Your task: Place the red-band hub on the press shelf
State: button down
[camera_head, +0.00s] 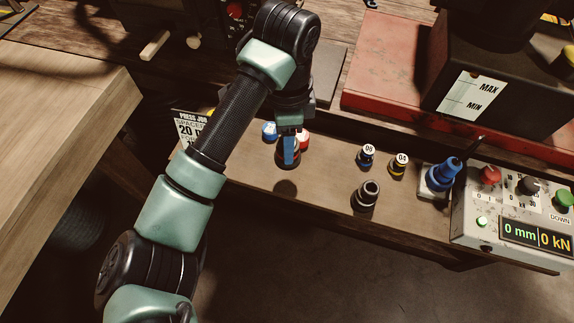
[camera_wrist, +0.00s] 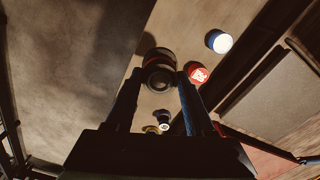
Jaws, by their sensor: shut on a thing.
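The red-band hub (camera_head: 288,161) is a dark ring-shaped piece with a red band. It is held between the fingers of my gripper (camera_head: 290,145), which is shut on it. In the wrist view the hub (camera_wrist: 159,70) sits between the two finger ends (camera_wrist: 158,82), with its dark round opening showing. The long wooden shelf (camera_head: 325,200) runs below. A round shadow lies on the shelf under the hub, so the hub appears to hang a little above it. I cannot tell the exact gap.
Blue-and-white (camera_head: 269,130) and red-and-white (camera_head: 303,138) pieces stand close behind the hub. To the right are hubs marked 06 (camera_head: 366,156) and 04 (camera_head: 399,165), a dark ring (camera_head: 366,196), a blue-topped piece (camera_head: 443,174) and a control box (camera_head: 515,215). The shelf's front middle is clear.

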jog(key=shift+f, duration=3.8)
jog(key=shift+c, duration=1.3)
grip_release()
jog(key=shift+f, duration=0.2)
notch_tip(320, 180, up, 12)
jog(key=shift+r, duration=0.2)
